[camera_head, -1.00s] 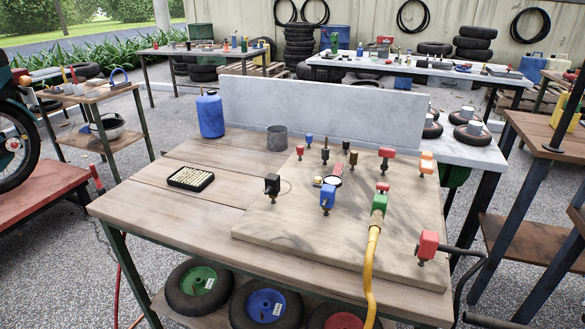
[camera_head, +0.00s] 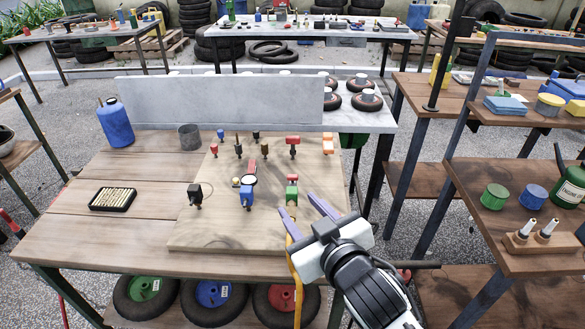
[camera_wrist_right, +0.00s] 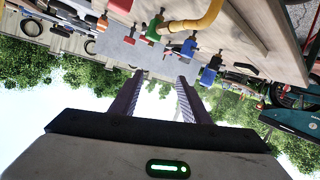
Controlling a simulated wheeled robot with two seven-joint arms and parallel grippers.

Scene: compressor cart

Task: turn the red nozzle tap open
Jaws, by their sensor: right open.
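Several red-handled fittings stand on the pale wooden board (camera_head: 200,238); I cannot tell for sure which one is the nozzle tap. A small red tap (camera_head: 292,178) sits on a green block (camera_head: 291,194) at the end of a yellow hose (camera_head: 292,262). A larger red fitting (camera_head: 293,142) stands farther back. My right gripper (camera_head: 299,206) is open and empty, its purple fingers just in front of the green block and apart from it. The right wrist view shows the yellow hose (camera_wrist_right: 205,18) and green block (camera_wrist_right: 154,29) beyond the fingers. My left gripper is out of view.
A blue fitting (camera_head: 246,196) and a black fitting (camera_head: 195,195) stand left of the green block. A grey upright panel (camera_head: 220,102) closes off the back.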

